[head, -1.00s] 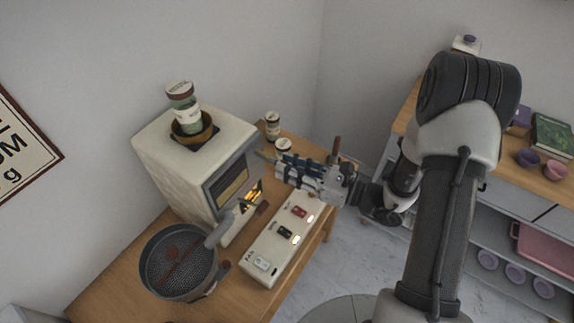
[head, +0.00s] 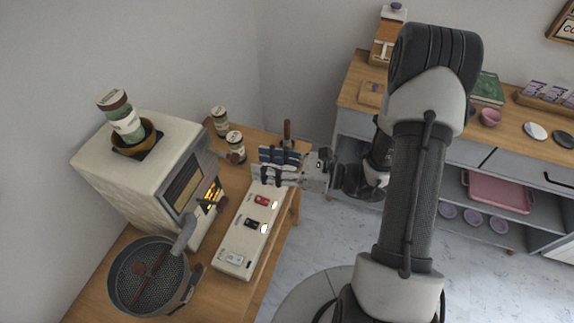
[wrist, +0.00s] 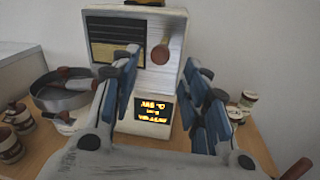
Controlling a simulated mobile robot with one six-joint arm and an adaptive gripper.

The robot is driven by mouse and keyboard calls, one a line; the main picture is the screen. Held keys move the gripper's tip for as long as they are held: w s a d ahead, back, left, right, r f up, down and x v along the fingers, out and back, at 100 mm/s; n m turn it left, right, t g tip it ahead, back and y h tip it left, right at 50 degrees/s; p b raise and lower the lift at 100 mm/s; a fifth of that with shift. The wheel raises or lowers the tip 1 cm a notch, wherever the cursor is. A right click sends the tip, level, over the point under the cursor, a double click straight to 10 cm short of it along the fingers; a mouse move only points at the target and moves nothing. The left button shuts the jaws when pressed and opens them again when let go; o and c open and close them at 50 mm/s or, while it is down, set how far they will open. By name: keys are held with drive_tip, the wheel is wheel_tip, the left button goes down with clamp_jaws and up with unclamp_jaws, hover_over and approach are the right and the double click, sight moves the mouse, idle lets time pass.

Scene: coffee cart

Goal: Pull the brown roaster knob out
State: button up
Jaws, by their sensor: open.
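The brown roaster knob (wrist: 161,54) is a round ball at the upper right of the roaster's front in the wrist view. In the head view the knob (head: 235,158) sticks out toward my gripper from the front of the cream roaster (head: 115,180). My gripper (head: 262,166) is open and empty, in front of the roaster and apart from the knob. In the wrist view the blue fingers of my gripper (wrist: 160,72) stand to either side, with the knob seen between and above them. Nothing hides the knob in the wrist view.
A dark perforated pan (head: 150,278) sits at the roaster's near side. A cream switch panel (head: 238,262) lies before the roaster, with a brown upright handle (head: 287,130) behind my gripper. Two jars (head: 235,145) (head: 220,118) stand by the roaster's far side.

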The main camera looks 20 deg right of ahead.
drive_tip(key=v, duration=0.6)
drive_tip(key=shift+s+r, duration=0.1)
idle(0.3)
drive_tip(key=s+a+r+n+g+h, duration=0.5)
drive_tip(key=s+a+r+n+g, duration=0.25)
drive_tip(key=s+n+g, duration=0.4)
drive_tip(key=s+d+r+n+t+h, duration=0.4)
drive_tip(key=d+r+n+t+h, duration=0.2)
drive_tip(key=n+h, duration=0.4)
drive_tip(key=r+n+t, duration=0.1)
drive_tip(key=n, duration=0.3)
drive_tip(key=shift+s+d+r+h, duration=0.25)
drive_tip(key=shift+d+h, duration=0.05)
drive_tip(key=shift+c, duration=0.3)
idle(0.4)
